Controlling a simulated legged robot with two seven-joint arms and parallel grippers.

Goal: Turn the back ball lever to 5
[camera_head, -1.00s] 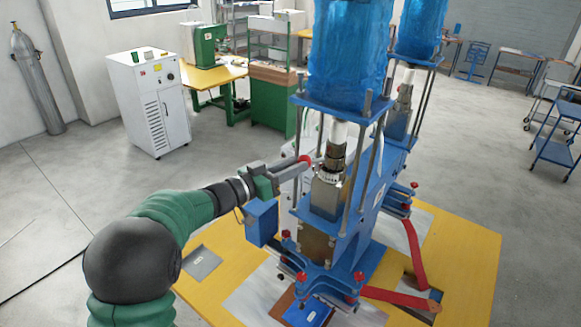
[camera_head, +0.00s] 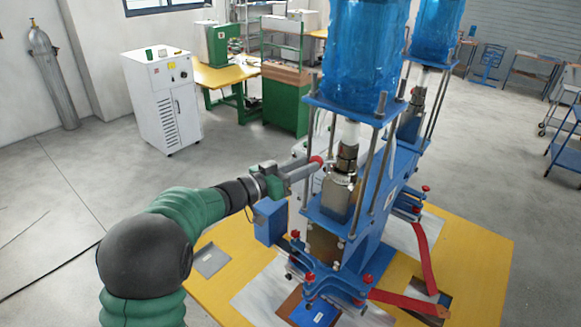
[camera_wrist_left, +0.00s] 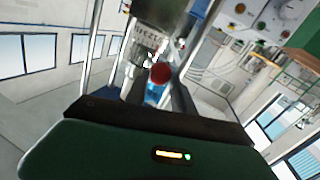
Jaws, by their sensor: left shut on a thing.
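The ball lever's red ball (camera_head: 317,160) sits at the left of the numbered dial collar (camera_head: 342,177) on the nearer blue press. My left gripper (camera_head: 312,165) reaches in from the left and is shut on the ball. In the left wrist view, the red ball (camera_wrist_left: 160,73) lies between the two fingers, with the marked dial ring (camera_wrist_left: 150,43) just beyond it. The lever's rod is mostly hidden, and the dial numbers are too small to read surely. My right gripper is not in view.
A blue box (camera_head: 270,221) is on the press's left side, below my left gripper. Vertical steel rods (camera_head: 374,150) stand around the collar. A second blue press (camera_head: 412,110) stands behind. The yellow table (camera_head: 480,262) carries red-knobbed clamps and red straps.

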